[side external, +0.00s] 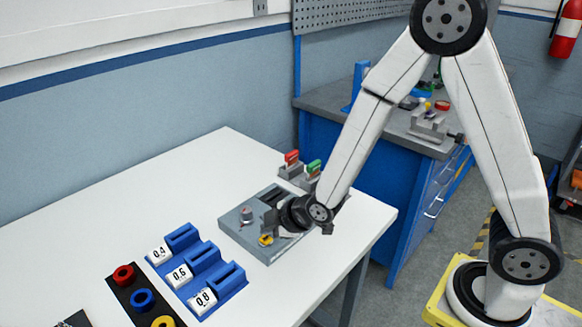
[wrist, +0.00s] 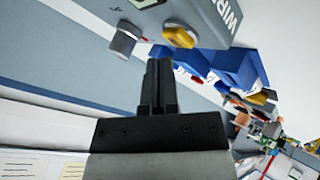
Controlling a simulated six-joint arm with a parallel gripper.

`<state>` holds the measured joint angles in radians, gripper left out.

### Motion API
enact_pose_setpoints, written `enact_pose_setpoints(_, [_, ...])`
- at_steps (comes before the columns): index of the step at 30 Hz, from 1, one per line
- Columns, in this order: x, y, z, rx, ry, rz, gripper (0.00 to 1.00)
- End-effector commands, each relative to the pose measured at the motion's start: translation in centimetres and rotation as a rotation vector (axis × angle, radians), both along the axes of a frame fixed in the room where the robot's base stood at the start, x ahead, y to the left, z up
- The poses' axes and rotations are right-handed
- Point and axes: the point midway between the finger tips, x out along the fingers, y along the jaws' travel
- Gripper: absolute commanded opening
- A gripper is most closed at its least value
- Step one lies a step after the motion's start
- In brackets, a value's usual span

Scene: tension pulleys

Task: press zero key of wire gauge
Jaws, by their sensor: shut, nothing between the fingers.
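The wire gauge looks to be the grey box (side external: 262,250) on the white table, with a grey knob (side external: 246,214) and a yellow knob (side external: 266,240) on top. In the wrist view the grey box (wrist: 205,15) shows at the top edge with the letters "WIR", cut off by the frame. The grey knob (wrist: 125,40) and yellow knob (wrist: 180,37) stick out from it there. My gripper (wrist: 160,65) is shut and empty, its fingertips near the two knobs. In the side view my gripper (side external: 268,220) is low over the box. I cannot make out a zero key.
Blue holders (side external: 208,262) with white tags 0.4, 0.6 and 0.8 stand left of the box. A black strip (side external: 122,293) bears red, blue and yellow rings. Grey blocks with red (side external: 291,157) and green (side external: 314,167) tops stand just behind. The table's back left is clear.

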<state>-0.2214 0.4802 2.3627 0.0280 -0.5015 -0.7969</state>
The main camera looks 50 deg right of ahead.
Motion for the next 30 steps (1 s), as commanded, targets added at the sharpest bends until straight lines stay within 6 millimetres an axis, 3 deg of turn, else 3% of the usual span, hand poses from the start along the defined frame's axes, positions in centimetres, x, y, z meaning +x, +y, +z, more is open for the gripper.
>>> enact_pose_setpoints(30, [-0.01,-0.02,-0.85,0.000,0.001,0.000,0.00])
